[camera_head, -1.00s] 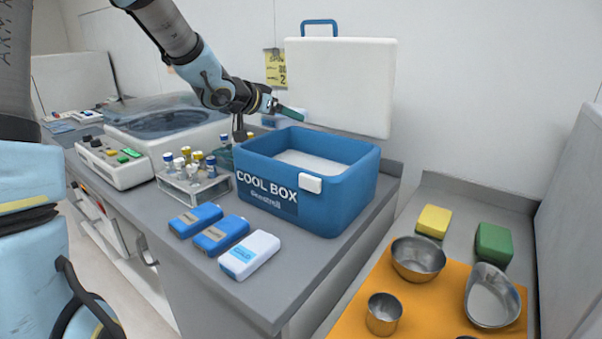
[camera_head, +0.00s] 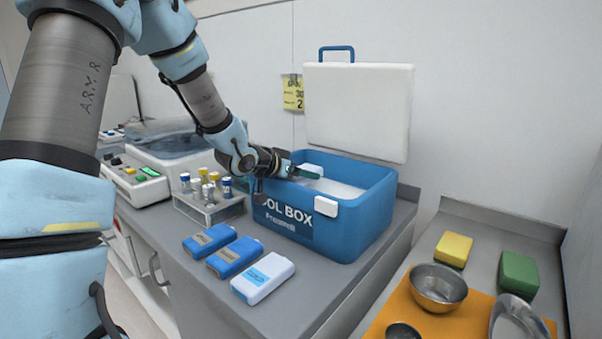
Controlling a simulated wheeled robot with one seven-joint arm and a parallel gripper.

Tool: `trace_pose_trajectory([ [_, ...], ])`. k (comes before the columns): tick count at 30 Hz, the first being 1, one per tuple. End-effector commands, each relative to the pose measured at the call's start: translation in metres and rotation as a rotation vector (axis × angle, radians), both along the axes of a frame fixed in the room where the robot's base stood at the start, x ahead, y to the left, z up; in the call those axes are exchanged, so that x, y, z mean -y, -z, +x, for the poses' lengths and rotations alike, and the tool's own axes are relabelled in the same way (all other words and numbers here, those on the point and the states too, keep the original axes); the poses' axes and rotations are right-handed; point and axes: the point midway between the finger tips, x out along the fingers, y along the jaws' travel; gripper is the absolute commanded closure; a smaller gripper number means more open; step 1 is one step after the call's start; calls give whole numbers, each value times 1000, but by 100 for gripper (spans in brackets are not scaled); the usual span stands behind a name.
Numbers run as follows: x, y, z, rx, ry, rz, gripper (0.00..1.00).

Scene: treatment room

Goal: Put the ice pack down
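My gripper (camera_head: 306,174) is over the back left part of the open blue cool box (camera_head: 345,233), low near its rim. A white block, which looks like an ice pack (camera_head: 313,169), shows at its green-tipped fingers and moves with them; the gripper appears shut on it. The arm and fingers hide most of this pack. The box has a pale interior. Two blue packs (camera_head: 209,240) (camera_head: 234,257) and a white pack with a blue label (camera_head: 263,278) lie in a row on the grey counter in front of the box.
A rack of capped tubes (camera_head: 209,205) stands left of the box, close under my arm. The white lid (camera_head: 358,112) stands upright behind it. At right, an orange mat (camera_head: 463,325) holds metal bowls (camera_head: 438,287), near yellow (camera_head: 453,249) and green (camera_head: 518,273) blocks.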

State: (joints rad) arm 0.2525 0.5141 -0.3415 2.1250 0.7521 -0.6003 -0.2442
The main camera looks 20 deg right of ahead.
Motion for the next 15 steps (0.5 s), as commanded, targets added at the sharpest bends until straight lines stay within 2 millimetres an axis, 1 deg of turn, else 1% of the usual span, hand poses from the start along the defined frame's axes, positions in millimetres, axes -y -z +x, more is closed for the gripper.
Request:
trace_pose_trajectory([
  [14,-1,16,-1,-5,0,6,89],
  [15,-2,17,-1,-7,1,9,19],
])
